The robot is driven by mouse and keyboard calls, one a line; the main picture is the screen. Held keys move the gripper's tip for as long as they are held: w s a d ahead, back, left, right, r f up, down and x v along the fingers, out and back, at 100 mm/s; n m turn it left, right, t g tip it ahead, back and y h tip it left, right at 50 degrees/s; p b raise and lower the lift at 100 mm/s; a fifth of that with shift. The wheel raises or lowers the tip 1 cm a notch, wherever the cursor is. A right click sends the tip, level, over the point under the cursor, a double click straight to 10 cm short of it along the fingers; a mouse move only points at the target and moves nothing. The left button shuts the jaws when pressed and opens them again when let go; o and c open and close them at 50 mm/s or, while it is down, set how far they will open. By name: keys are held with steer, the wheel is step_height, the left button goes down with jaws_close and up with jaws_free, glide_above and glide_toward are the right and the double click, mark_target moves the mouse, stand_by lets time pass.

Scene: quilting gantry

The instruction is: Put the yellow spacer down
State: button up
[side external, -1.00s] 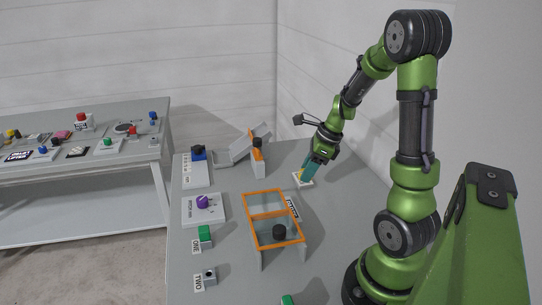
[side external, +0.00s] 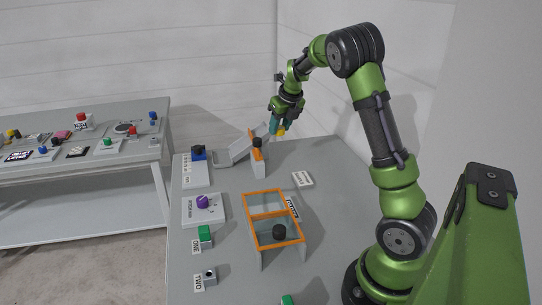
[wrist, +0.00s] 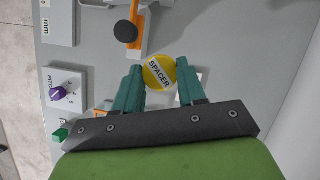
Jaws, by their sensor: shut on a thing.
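The yellow spacer (wrist: 158,72) is a round yellow piece with a white band lettered SPACER. My gripper (wrist: 157,79) has its two teal fingers shut on it, one on each side. In the side external view my gripper (side external: 277,128) holds the spacer (side external: 281,131) in the air above the back of the grey table, close to the grey tilted chute. A white labelled pad (side external: 302,179) lies flat and bare on the table, to the right of and nearer than the gripper.
An orange-framed clear box (side external: 273,218) stands mid-table. A purple-knob panel (side external: 203,205) and green button (side external: 204,234) line the left edge.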

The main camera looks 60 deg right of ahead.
steer(key=w+d, duration=0.3)
steer(key=w, duration=0.1)
steer(key=w+d+f, duration=0.1)
steer(key=w+d, duration=0.1)
steer(key=w, duration=0.2)
steer(key=w+d, duration=0.3)
steer(key=w, duration=0.1)
steer(key=shift+d+f, duration=0.3)
steer(key=shift+f, duration=1.7)
steer(key=shift+f, duration=0.1)
steer(key=shift+f, duration=0.15)
steer(key=o, duration=1.1)
